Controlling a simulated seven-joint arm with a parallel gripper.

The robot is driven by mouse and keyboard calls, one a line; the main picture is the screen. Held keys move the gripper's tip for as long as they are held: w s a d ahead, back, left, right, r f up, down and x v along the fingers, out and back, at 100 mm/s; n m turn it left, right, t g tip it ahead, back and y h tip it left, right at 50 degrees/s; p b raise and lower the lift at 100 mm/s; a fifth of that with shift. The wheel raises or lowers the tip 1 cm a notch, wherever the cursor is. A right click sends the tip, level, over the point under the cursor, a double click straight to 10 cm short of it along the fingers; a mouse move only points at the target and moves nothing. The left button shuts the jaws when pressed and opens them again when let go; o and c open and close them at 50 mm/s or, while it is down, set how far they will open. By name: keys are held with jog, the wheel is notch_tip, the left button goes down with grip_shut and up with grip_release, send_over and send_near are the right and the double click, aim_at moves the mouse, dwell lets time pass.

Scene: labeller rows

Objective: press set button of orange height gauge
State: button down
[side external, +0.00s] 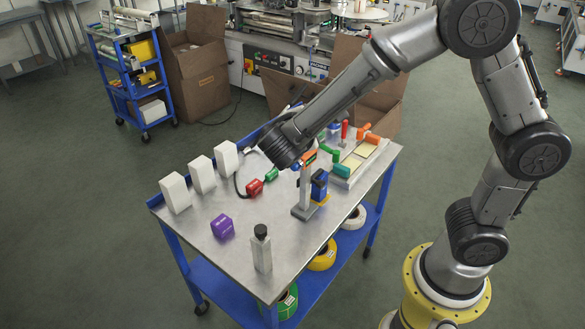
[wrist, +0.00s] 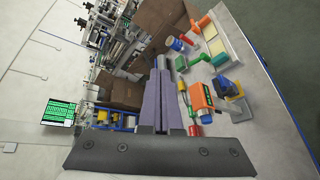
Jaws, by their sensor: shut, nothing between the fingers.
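The orange height gauge has an orange head (side external: 309,158) on a grey upright with a flat base, standing mid-table in the side view. In the wrist view its orange head (wrist: 200,95) shows to the right of my fingers, with a dark green face towards them. I cannot make out the set button in either view. My gripper (wrist: 160,65) is shut and empty. Its fingers point past the gauge, with the gauge beside them and apart. In the side view my wrist hangs just left of the gauge head, and the fingertips are hidden.
A blue device (side external: 320,183) stands close against the gauge's right side. A tray (side external: 362,160) with orange and green handled pieces lies behind right. Red (side external: 255,187) and green parts lie left of the gauge.

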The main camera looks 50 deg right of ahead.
aim_at(294, 167)
jog(key=w+a+f+n+t+y, duration=0.1)
jog(key=w+a+f+n+t, duration=0.2)
jog(key=a+f, duration=1.1)
jog(key=n+t, duration=0.3)
jog(key=n, duration=0.3)
jog(key=shift+a+f+n+t+y, duration=0.15)
jog(key=shift+a+n+t+y, duration=0.15)
jog(key=shift+a+n, duration=0.1)
jog(key=shift+w, duration=0.1)
jog(key=d, duration=0.8)
jog(key=shift+d, duration=0.4)
jog(key=shift+d, duration=0.2)
jog(key=shift+d, duration=0.25)
